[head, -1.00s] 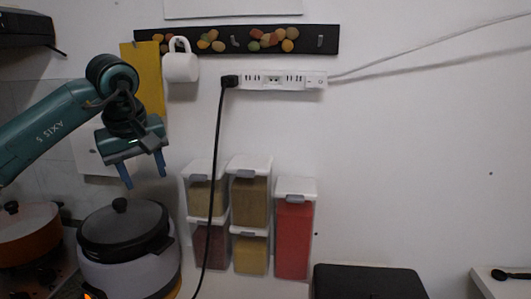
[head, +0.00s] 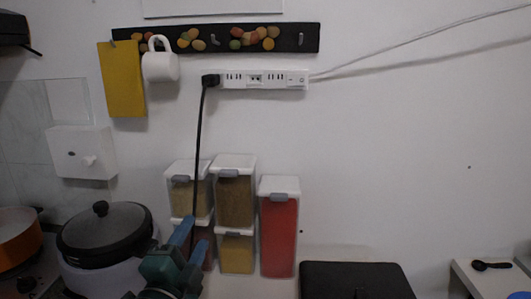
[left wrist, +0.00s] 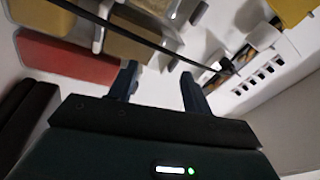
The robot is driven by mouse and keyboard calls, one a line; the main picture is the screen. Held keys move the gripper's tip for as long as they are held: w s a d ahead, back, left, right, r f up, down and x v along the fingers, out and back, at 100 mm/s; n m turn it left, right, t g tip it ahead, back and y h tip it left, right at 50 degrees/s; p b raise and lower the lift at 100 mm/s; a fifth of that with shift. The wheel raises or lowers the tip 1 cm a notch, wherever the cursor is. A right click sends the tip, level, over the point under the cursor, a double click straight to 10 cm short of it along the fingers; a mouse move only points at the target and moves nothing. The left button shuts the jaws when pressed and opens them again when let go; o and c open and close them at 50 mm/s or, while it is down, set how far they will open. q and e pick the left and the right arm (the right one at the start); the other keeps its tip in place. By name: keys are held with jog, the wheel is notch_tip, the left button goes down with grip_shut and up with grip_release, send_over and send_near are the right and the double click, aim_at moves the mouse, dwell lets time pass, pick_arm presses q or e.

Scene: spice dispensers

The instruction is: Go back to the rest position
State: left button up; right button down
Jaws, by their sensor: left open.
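My left gripper (head: 187,231) is low in the head view, in front of the spice dispensers, with its fingers pointing up. In the left wrist view its two fingers (left wrist: 158,82) are apart with nothing between them. The dispensers are clear boxes with white lids: a tall red one (head: 279,230), two brown ones stacked above others, and a yellow one (head: 236,252) at lower middle. The lower left dispenser is partly hidden by my gripper. The red dispenser also shows in the left wrist view (left wrist: 65,58). My right gripper is not in view.
A lidded cooker (head: 104,235) and an orange pan (head: 17,238) stand at left. A black cable (head: 199,135) hangs from the power strip (head: 262,79) past the dispensers. A white mug (head: 160,66) hangs on the wall. A black box (head: 355,281) lies at right.

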pick_arm(q)
jog(key=s+a+f+n+g+y, duration=0.1)
jog(key=s+a+f+n+g, duration=0.1)
jog(key=f, duration=0.3)
jog(key=s+a+f+n+g+y, duration=0.2)
jog(key=s+f+n+g, duration=0.1)
jog(key=s+f+n, duration=0.1)
jog(key=s+a+f+n+g+y, duration=0.1)
jog(key=s+a+f+n+g, duration=0.1)
jog(key=f, duration=0.5)
jog(key=shift+s+a+n+g, duration=0.15)
jog(key=shift+s+n+g, duration=0.35)
jog(key=shift+n, duration=0.5)
jog(key=s+a+f+n+g, duration=0.1)
jog(key=s+f+n+g, duration=0.3)
jog(key=s, duration=0.5)
jog(key=s+f+n+g, duration=0.2)
jog(key=s+f+g, duration=0.2)
jog(key=s+f, duration=0.3)
jog(key=w+d+f+m+t+h+p, duration=0.1)
jog(key=w+d+f+t+h+p, duration=0.1)
jog(key=w+d+t, duration=0.3)
jog(key=shift+d+f+m+t+h, duration=0.3)
jog(key=shift+d+f+t+h, duration=0.15)
jog(key=shift+d+t+h, duration=0.35)
jog(key=shift+a, duration=0.2)
